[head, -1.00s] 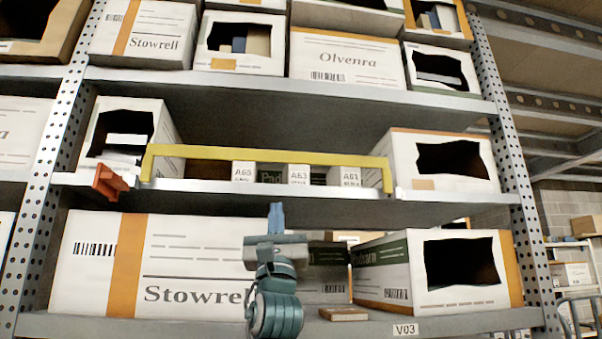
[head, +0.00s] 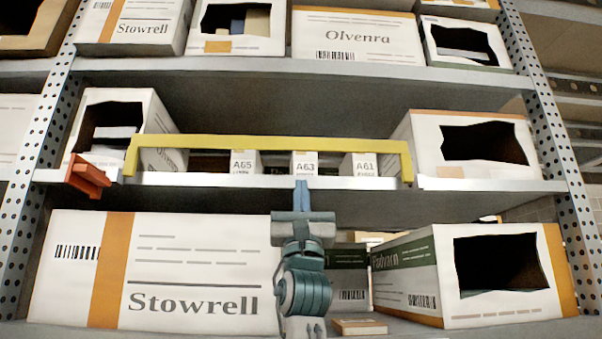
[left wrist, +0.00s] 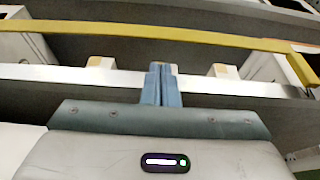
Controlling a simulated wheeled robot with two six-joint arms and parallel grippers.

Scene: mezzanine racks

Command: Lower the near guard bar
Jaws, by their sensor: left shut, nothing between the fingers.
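The yellow guard bar (head: 270,143) stands raised along the front edge of the middle shelf, with a bent-down leg at each end. It also crosses the top of the left wrist view (left wrist: 170,32). A red-orange bracket (head: 88,176) sits on the shelf edge by the bar's left end. My left gripper (head: 302,190) is shut and empty, just below the bar's middle, in front of the shelf lip. In the left wrist view its blue fingers (left wrist: 161,85) are together, below the bar and apart from it in the picture. My right gripper is not in view.
Small labelled boxes, A65 (head: 244,163), A63 (head: 305,164) and A61 (head: 364,167), stand behind the bar. The shelf lip (head: 215,181) runs beneath it. An open carton (head: 425,150) is by its right end. Large cartons (head: 190,235) fill the lower shelf.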

